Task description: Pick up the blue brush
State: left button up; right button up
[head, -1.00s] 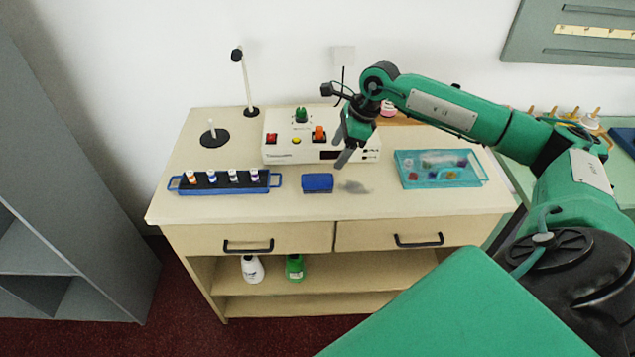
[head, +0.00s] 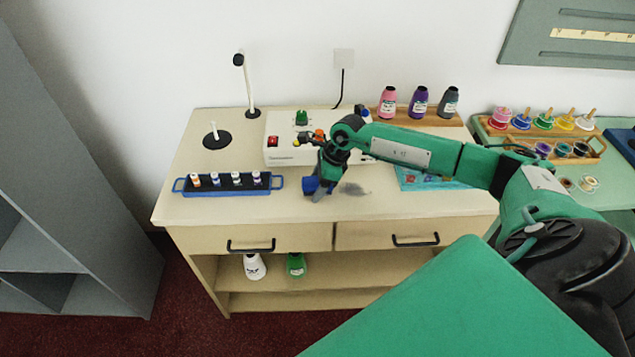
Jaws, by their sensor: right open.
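The blue brush (head: 309,184), a small blue block, lies on the beige counter in front of the white device. My right gripper (head: 320,190) points down right at the brush and is open. Its fingers and wrist hide much of the brush. I cannot tell whether the fingers touch it. My left gripper is out of view.
A blue rack (head: 225,184) with several small bottles stands to the left. The white device (head: 285,150) with coloured knobs is behind. Colourful bottles (head: 419,102) stand at the back right. The counter's front strip is clear.

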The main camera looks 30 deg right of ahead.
jog(key=c, duration=1.1)
jog(key=shift+r, duration=0.1)
jog(key=shift+r+b, duration=2.2)
jog(key=shift+r, duration=7.75)
